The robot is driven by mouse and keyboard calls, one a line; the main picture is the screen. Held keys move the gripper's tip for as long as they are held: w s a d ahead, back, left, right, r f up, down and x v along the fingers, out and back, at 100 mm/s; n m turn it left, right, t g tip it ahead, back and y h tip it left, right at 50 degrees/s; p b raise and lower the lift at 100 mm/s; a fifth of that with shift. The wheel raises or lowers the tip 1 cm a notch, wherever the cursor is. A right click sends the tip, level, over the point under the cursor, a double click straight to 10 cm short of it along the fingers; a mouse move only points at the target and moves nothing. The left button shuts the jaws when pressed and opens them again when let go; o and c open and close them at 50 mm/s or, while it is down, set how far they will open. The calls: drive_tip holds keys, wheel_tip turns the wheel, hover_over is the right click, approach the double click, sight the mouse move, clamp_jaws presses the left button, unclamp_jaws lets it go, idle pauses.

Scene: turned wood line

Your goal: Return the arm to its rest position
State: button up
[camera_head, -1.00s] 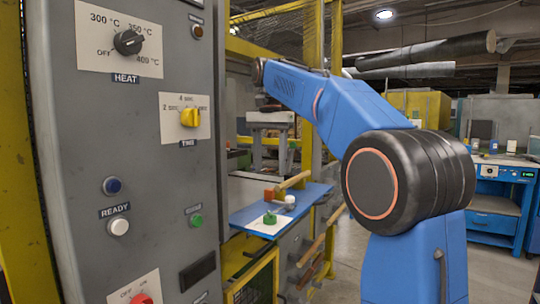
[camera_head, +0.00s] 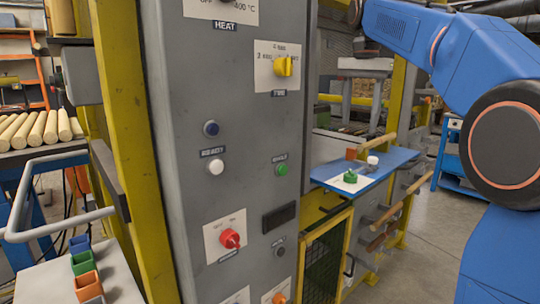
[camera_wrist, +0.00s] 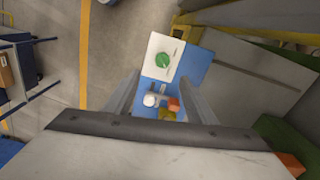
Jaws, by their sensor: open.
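My arm shows at the right of the head view, its blue links reaching up and left out of the frame. My gripper is out of the head view; in the wrist view my gripper (camera_wrist: 160,108) is open, with its two grey fingers apart and nothing held between them. Below the fingers lies a blue shelf (camera_head: 386,171), which also shows in the wrist view (camera_wrist: 197,66). A green object (camera_head: 350,176) sits on a white card there. A white round thing (camera_head: 373,161) and a wooden-handled tool with an orange-brown block (camera_head: 352,154) are beside it.
A grey control cabinet (camera_head: 180,120) with a yellow knob (camera_head: 283,66), a red knob (camera_head: 229,239) and buttons stands close in front. Wooden rods (camera_head: 36,128) lie on a rack at the left. Small coloured bins (camera_head: 84,263) stand lower left. Floor (camera_head: 415,235) is clear at the right.

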drive_tip(key=s+f+n+t, duration=0.4)
drive_tip(key=s+f+n, duration=0.4)
drive_tip(key=s+f, duration=2.4)
wheel_tip(320, 180, down, 4)
drive_tip(key=shift+r+n+t, duration=0.1)
drive_tip(key=shift+n+t, duration=0.2)
drive_tip(key=shift+n, duration=0.1)
